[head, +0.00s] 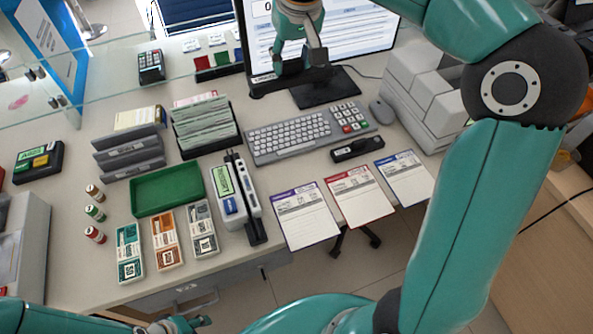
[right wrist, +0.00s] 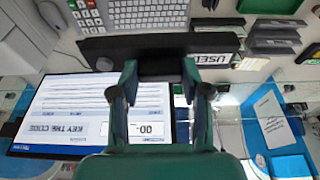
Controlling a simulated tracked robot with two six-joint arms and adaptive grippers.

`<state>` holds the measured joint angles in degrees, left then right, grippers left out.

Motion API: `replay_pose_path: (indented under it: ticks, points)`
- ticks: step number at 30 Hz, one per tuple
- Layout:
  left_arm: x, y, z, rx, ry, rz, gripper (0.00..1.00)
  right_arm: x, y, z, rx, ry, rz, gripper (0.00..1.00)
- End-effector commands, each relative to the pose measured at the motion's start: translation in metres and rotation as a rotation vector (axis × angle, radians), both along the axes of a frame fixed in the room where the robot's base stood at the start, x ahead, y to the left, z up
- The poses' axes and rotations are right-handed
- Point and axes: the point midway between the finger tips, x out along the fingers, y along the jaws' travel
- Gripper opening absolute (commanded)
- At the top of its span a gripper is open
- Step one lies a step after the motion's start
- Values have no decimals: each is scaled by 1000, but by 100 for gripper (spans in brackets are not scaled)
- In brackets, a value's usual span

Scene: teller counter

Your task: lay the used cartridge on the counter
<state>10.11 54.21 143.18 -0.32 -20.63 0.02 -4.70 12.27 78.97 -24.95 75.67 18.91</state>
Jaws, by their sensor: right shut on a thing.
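My right gripper (head: 303,68) is shut on the used cartridge, a long black bar. In the right wrist view the used cartridge (right wrist: 108,49) carries a white label reading "USED" and lies crosswise between the fingertips of my right gripper (right wrist: 160,77). In the head view it is held in front of the monitor, above the back of the counter (head: 285,172), and is partly hidden by the gripper. My left gripper (head: 180,326) shows only in part at the bottom edge; its fingers are unclear.
A keyboard (head: 290,135), mouse (head: 381,111) and black labelled bar (head: 357,149) lie on the counter. The monitor (head: 350,28) stands behind. Three printed cards, a green tray (head: 167,188), file racks and a slim device (head: 232,193) occupy the front and left.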

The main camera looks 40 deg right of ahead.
Motion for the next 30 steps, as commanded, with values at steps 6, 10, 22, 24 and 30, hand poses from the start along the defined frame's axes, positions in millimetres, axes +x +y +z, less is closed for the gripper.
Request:
replay_pose_path:
  ticks: [6,10,22,24,30]
  points:
    - [0,0,-57,0,1,0,40,0,0,-70,-1,2,2,10]
    - [0,0,-81,0,1,0,40,0,0,-103,0,1,1,10]
    - [0,0,-100,0,0,0,40,-1,0,-167,1,7,1,10]
    - [0,0,-102,0,0,0,40,-2,1,-186,1,8,2,10]
    - [0,0,-106,0,0,0,40,-2,0,-239,0,8,2,10]
